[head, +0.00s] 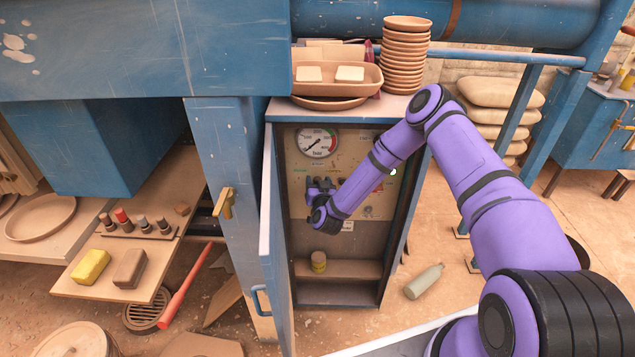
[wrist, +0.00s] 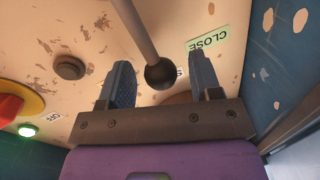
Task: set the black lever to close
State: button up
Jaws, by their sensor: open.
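The black lever (wrist: 161,74) shows in the wrist view as a grey rod ending in a dark ball. The ball sits between the two fingers of my gripper (wrist: 160,62), which are open with a gap on each side. The rod comes down from the upper left. A green CLOSE label (wrist: 207,38), upside down in this view, is on the panel to the right of the ball. Part of another label shows behind the ball, mostly hidden. In the head view my gripper (head: 319,186) is at the panel's left part and the lever cannot be made out.
The worn panel (head: 350,160) is inside a blue cabinet with its door (head: 272,230) open at left. A gauge (head: 317,142) is above my gripper. The wrist view shows a red knob (wrist: 10,108) and a lit green lamp (wrist: 27,130). Stacked bowls (head: 403,55) stand on top.

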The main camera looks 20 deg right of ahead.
jog(key=shift+w, duration=0.35)
jog(key=shift+c, duration=0.4)
grip_shut()
